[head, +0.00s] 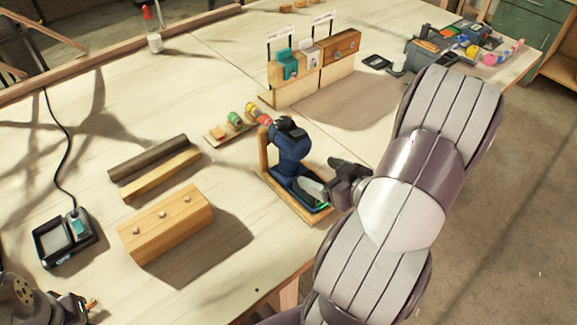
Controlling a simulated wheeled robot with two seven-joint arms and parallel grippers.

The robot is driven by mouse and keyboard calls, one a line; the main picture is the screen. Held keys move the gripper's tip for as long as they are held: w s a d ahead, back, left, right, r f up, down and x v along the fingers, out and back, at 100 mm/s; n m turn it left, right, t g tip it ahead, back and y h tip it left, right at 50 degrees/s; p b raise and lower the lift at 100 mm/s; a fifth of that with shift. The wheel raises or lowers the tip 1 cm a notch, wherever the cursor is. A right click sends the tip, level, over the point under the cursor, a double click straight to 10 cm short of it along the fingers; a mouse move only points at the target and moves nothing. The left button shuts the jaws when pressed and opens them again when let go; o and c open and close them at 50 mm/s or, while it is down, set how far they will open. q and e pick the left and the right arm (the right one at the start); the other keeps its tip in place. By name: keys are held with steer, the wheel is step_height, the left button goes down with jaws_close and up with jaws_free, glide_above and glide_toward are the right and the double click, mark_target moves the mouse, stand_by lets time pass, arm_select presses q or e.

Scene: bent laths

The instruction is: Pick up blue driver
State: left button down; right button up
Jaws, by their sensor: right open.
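The blue driver (291,147) stands upright in a small wooden stand (265,158) near the right side of the table. Its dark head points up and left, and its base is low at the front. My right gripper (338,182) is open just to the right of the driver's lower part. Whether its fingers touch the driver or the stand is not clear. My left gripper (75,303) is low in the bottom left corner, far from the driver, and partly cut off. Its jaw state is not clear.
A wooden block (166,224) with metal studs lies left of the driver. Dark and light bars (150,168) lie behind it. A small board with coloured pieces (230,130) is close behind the driver. A wooden rack (312,78) stands further back. A black tray (62,239) is at left.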

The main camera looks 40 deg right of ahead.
mark_target(296, 157)
steer(key=x, duration=1)
steer(key=shift+w+d, duration=0.2)
steer(key=shift+d, duration=0.25)
steer(key=shift+a+r, duration=0.15)
steer(key=c, duration=0.6)
jaws_close()
steer(key=shift+w, duration=0.1)
